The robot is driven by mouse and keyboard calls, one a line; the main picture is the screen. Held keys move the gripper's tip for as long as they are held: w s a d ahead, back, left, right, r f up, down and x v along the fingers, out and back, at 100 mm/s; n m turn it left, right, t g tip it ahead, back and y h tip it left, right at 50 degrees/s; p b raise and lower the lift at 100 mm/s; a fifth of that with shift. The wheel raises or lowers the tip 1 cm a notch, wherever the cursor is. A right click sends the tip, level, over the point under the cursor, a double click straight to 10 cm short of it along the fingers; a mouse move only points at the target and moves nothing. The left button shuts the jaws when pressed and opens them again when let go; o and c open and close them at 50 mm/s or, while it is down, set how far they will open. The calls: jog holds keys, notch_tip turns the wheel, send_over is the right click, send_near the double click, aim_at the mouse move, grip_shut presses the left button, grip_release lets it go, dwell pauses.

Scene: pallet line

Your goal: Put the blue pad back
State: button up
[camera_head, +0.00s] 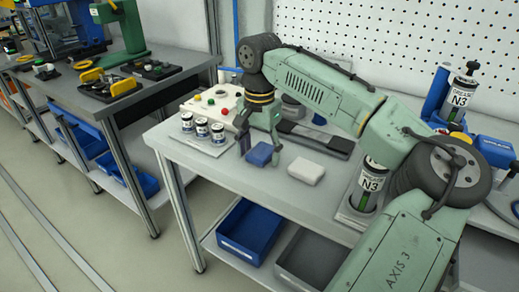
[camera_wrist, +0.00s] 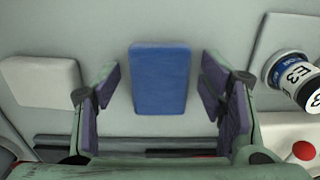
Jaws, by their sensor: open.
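The blue pad (camera_head: 258,154) lies flat on the light grey bench top, left of a white pad (camera_head: 306,171). My gripper (camera_head: 260,150) is open and points down at the blue pad. In the wrist view, the blue pad (camera_wrist: 160,78) shows between the two spread fingers of my gripper (camera_wrist: 160,80), with a gap on each side. The fingers do not touch it there. How far the fingertips are above the bench is hard to tell. The white pad (camera_wrist: 40,83) is outside the left finger in the wrist view.
Several small labelled canisters (camera_head: 202,128) stand left of my gripper; one marked E3 (camera_wrist: 295,75) is close by. A control box (camera_head: 218,103) with buttons and a dark tray (camera_head: 318,140) lie behind. Blue (camera_head: 250,231) and grey (camera_head: 308,257) bins sit on the lower shelf.

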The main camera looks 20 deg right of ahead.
aim_at(259, 153)
notch_tip(259, 153, up, 12)
jog(key=shift+r+b, duration=0.2)
jog(key=shift+b, duration=0.25)
dwell(0.4)
